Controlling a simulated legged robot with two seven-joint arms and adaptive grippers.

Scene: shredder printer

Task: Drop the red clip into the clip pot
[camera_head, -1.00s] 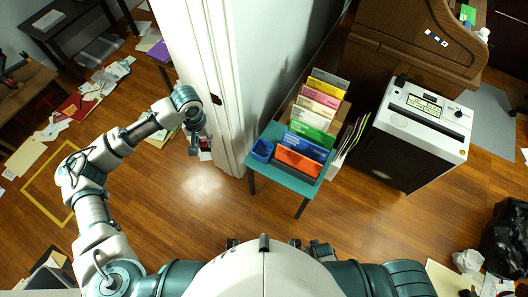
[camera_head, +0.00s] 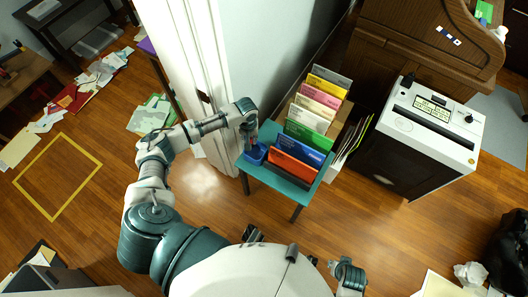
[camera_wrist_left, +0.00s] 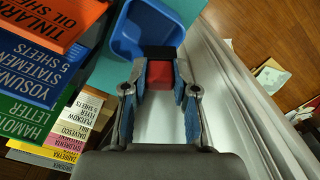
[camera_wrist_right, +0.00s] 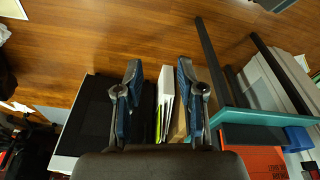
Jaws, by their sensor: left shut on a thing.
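The red clip (camera_wrist_left: 160,75), with a black part at its far end, is held between the fingertips of my left gripper (camera_wrist_left: 160,80). The blue clip pot (camera_wrist_left: 129,40) lies just ahead of it in the left wrist view, and the black end overlaps the pot's side there. In the head view the pot (camera_head: 255,154) stands at the left corner of the teal table (camera_head: 282,188), with my left gripper (camera_head: 251,139) right above it. The pot's bottom is partly hidden. My right gripper (camera_wrist_right: 158,75) is open and empty, away from the table.
A sorter of coloured folders (camera_head: 305,125) stands on the table beside the pot. A white door frame (camera_head: 185,70) rises close behind my left arm. The shredder printer (camera_head: 430,120) stands to the right. Open wooden floor lies in front.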

